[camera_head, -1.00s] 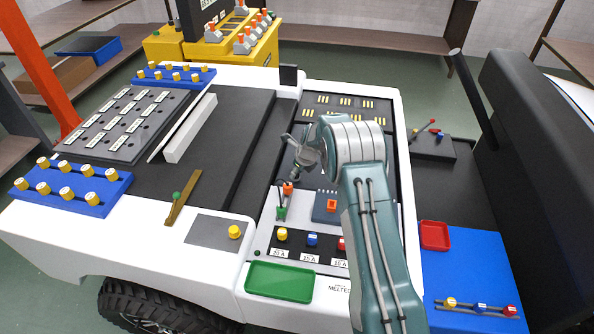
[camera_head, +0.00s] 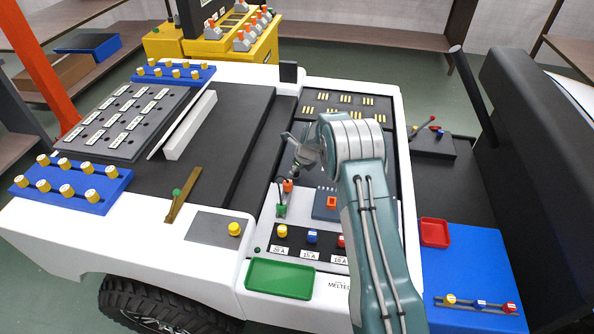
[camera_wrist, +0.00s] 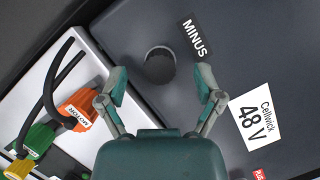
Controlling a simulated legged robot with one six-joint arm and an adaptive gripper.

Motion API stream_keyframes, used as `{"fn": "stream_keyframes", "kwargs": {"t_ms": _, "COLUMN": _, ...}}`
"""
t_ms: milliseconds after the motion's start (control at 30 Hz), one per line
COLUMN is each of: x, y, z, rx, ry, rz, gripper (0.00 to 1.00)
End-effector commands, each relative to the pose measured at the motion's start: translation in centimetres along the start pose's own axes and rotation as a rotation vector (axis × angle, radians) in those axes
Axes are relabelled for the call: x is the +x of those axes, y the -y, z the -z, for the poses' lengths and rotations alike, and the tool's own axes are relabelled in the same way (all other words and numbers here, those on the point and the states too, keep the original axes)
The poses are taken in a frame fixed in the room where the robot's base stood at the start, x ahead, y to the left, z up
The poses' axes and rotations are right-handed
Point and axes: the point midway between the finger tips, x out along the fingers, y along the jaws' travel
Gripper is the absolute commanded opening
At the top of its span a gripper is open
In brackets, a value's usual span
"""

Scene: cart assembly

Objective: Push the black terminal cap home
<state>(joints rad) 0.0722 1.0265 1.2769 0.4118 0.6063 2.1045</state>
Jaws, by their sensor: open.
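The black terminal cap (camera_wrist: 159,66) is a round black knob on the dark grey battery top (camera_wrist: 240,70), beside the MINUS label (camera_wrist: 194,38) in the wrist view. My gripper (camera_wrist: 160,85) is open, its two fingers spread to the left and right below the cap in the picture. Nothing is between the fingertips, and I cannot tell the gap in height to the cap. In the head view my gripper (camera_head: 295,150) is over the battery area in the cart's bay. My arm hides part of that bay, and the cap cannot be made out there.
An orange MOTOR connector (camera_wrist: 80,110) with black cables and a green connector (camera_wrist: 36,140) lie left of the gripper. A white 48 V label (camera_wrist: 254,115) is at right. A green tray (camera_head: 280,279) and fuse knobs (camera_head: 312,237) sit at the cart's front.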

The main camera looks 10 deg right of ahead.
Motion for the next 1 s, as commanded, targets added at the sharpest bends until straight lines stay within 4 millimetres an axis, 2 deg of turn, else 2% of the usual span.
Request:
{"fn": "stream_keyframes", "kwargs": {"t_ms": 167, "x": -1.2, "y": 0.1, "z": -0.1, "rx": 0.000, "ry": 0.002, "rz": 0.002, "gripper": 0.85}}
{"fn": "stream_keyframes", "kwargs": {"t_ms": 500, "x": -8.1, "y": 0.1, "z": -0.1, "rx": 0.001, "ry": 0.002, "rz": 0.002, "gripper": 0.85}}
{"fn": "stream_keyframes", "kwargs": {"t_ms": 633, "x": -10.2, "y": 0.1, "z": -0.1, "rx": 0.000, "ry": 0.000, "rz": 0.002, "gripper": 0.85}}
{"fn": "stream_keyframes", "kwargs": {"t_ms": 800, "x": -11.6, "y": 0.0, "z": -0.1, "rx": 0.000, "ry": -0.001, "rz": 0.000, "gripper": 0.85}}
{"fn": "stream_keyframes", "kwargs": {"t_ms": 1000, "x": -11.8, "y": 0.0, "z": 0.0, "rx": 0.000, "ry": -0.002, "rz": 0.000, "gripper": 0.85}}
